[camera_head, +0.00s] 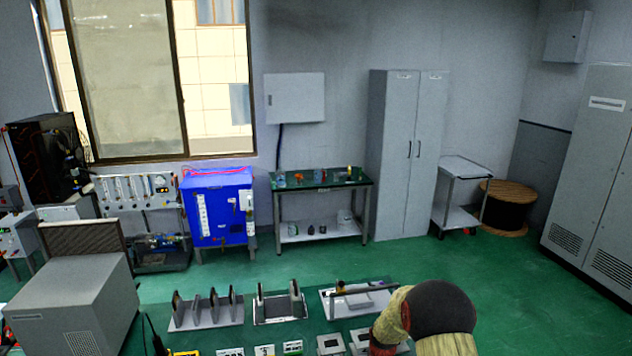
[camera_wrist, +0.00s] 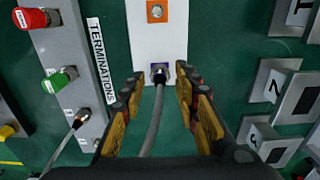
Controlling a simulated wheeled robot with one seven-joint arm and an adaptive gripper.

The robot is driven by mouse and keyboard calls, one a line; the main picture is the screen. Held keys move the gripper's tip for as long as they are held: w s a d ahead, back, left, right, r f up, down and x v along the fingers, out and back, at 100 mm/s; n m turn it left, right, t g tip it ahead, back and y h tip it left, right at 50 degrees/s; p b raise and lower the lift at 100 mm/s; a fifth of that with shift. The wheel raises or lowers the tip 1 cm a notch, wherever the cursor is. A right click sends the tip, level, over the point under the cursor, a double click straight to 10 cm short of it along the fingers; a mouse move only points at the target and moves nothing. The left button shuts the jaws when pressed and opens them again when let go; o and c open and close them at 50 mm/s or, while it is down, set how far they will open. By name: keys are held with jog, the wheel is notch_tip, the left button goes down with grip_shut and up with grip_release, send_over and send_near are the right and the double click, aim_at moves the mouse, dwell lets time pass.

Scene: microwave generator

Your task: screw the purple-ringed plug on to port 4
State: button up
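In the wrist view a dark plug (camera_wrist: 159,75) with a grey cable (camera_wrist: 152,125) sits at a purple-marked spot on a white plate (camera_wrist: 174,40). Whether the purple is a ring on the plug or a mark on the plate, I cannot tell. My gripper (camera_wrist: 158,82) is open, its yellow-padded fingers on either side of the plug and cable, apart from both. A grey block (camera_wrist: 62,65) labelled TERMINATIONS stands at left, with a red cap (camera_wrist: 30,18), a green cap (camera_wrist: 54,83) and another cabled plug (camera_wrist: 79,121). I cannot make out a port marked 4.
Numbered grey blocks, one marked 2 (camera_wrist: 270,83), stand at right in the wrist view. An orange-marked hole (camera_wrist: 157,11) is above the plug. In the head view a grey box (camera_head: 72,305) and plate racks (camera_head: 207,318) stand on the bench. My arm covers the bench's lower right.

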jog(key=shift+c, duration=0.5)
grip_shut()
jog(key=shift+r, duration=0.15)
dwell(0.4)
jog(key=shift+r+p, duration=1.25)
jog(key=shift+r, duration=1.6)
jog(key=shift+d, duration=0.1)
jog(key=shift+s+d+f+b, duration=0.1)
jog(key=shift+s+d, duration=0.3)
jog(key=shift+d, duration=0.3)
jog(key=shift+s+d+f+b, duration=0.1)
jog(key=shift+s+d, duration=0.35)
jog(key=shift+d, duration=0.2)
jog(key=shift+s+d+b, duration=0.1)
jog(key=shift+s+d, duration=0.3)
jog(key=shift+d, duration=0.3)
jog(key=shift+s+d+f, duration=0.1)
jog(key=shift+s+d, duration=0.3)
jog(key=shift+d, duration=0.35)
jog(key=shift+s+d+f, duration=0.1)
jog(key=shift+s+d, duration=0.3)
jog(key=shift+d, duration=0.3)
jog(key=shift+s+d, duration=0.4)
jog(key=shift+d, duration=0.35)
jog(key=shift+d, duration=0.1)
